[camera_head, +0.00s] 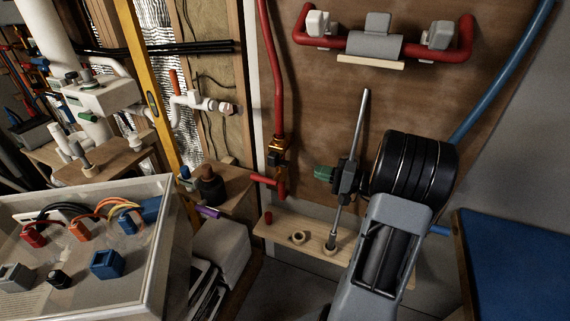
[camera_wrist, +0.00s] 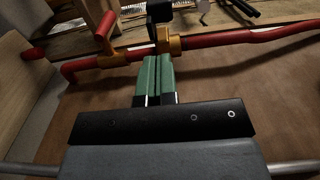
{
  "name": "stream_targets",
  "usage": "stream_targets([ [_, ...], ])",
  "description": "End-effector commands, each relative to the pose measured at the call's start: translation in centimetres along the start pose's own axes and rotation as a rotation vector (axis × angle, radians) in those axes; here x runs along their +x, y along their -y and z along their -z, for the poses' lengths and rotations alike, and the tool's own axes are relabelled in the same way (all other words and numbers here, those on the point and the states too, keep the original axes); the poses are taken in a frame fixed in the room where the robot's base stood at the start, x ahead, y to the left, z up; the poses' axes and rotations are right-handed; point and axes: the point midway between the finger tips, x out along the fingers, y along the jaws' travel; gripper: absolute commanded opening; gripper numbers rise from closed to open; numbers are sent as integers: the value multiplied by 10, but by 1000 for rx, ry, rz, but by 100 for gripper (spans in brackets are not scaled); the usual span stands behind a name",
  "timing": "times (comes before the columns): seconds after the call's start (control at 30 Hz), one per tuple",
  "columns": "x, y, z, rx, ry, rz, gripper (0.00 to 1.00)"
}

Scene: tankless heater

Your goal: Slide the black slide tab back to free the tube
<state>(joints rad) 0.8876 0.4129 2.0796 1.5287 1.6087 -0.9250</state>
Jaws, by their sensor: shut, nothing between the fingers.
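In the head view, my gripper (camera_head: 323,173) points left toward the brass fitting (camera_head: 279,145) on the red tube (camera_head: 273,75). Its green fingers are shut together and empty, a short gap to the right of the fitting. A small dark part (camera_head: 279,160) on the fitting appears to be the black slide tab. In the wrist view, the green fingers (camera_wrist: 154,78) reach up toward the brass fitting (camera_wrist: 172,44). A black block, likely the slide tab (camera_wrist: 161,12), shows just beyond the fingertips. The fingers partly hide the fitting, so contact cannot be told.
A red pipe stub (camera_head: 268,181) lies below the fitting. A wooden ledge (camera_head: 270,226) with holes runs beneath. A red pipe with grey clamps (camera_head: 375,45) is above right. A blue pipe (camera_head: 500,75) passes behind my arm. A blue-topped surface (camera_head: 515,260) stands right.

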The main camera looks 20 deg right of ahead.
Motion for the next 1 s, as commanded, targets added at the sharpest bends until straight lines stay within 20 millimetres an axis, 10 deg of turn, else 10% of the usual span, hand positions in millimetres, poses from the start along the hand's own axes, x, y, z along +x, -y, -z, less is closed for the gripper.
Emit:
stream_targets([
  [0.5, 93, 1, -2, 3, 5, -5, 0],
  [1.0, 118, -1, -1, 3, 3, -5, 0],
])
